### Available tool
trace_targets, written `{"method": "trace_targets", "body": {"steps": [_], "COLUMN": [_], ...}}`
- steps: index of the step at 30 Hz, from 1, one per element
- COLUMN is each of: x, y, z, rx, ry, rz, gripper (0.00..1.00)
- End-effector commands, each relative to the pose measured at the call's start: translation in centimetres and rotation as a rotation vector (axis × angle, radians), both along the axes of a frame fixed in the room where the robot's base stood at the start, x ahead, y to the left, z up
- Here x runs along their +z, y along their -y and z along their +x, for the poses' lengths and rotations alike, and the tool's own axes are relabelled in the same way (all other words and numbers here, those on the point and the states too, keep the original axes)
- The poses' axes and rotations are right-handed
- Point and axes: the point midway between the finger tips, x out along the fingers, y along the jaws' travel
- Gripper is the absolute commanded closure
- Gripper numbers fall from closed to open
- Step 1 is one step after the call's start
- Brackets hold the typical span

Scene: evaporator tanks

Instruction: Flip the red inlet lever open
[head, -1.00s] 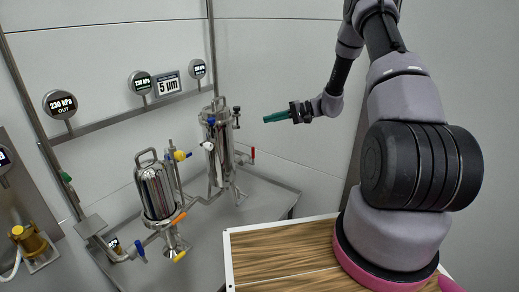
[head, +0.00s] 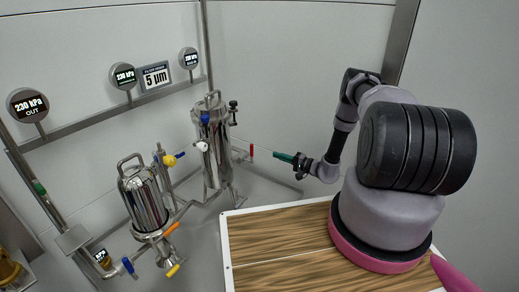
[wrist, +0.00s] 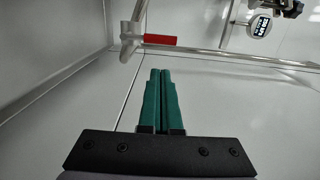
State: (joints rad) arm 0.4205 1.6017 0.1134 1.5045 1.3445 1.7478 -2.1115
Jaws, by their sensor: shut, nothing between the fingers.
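The red lever (head: 251,151) stands out from a pipe to the right of the rear steel tank (head: 213,150). In the wrist view the red lever (wrist: 160,39) extends to the right from a pale valve body (wrist: 130,38), above my fingertips. My gripper (head: 275,155) has green fingers and is just right of the lever in the head view. In the wrist view my gripper's fingers (wrist: 160,72) are together and empty, with a visible gap between the tips and the lever.
A second steel tank (head: 143,200) stands at front left. Nearby are yellow (head: 170,160), orange (head: 171,229) and blue (head: 128,265) handles. Gauges (head: 124,76) line a wall rail. A wooden tabletop (head: 280,235) lies below my arm.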

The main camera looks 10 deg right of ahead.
Motion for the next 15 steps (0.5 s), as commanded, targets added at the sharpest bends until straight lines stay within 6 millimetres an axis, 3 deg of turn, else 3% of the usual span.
{"method": "trace_targets", "body": {"steps": [9, 15], "x": [0.1, 0.1], "y": [-0.2, -2.1], "z": [0.2, 1.7], "rx": [0.002, 0.005], "ry": [0.000, 0.002], "rz": [0.000, -0.001], "gripper": [1.00, 1.00]}}
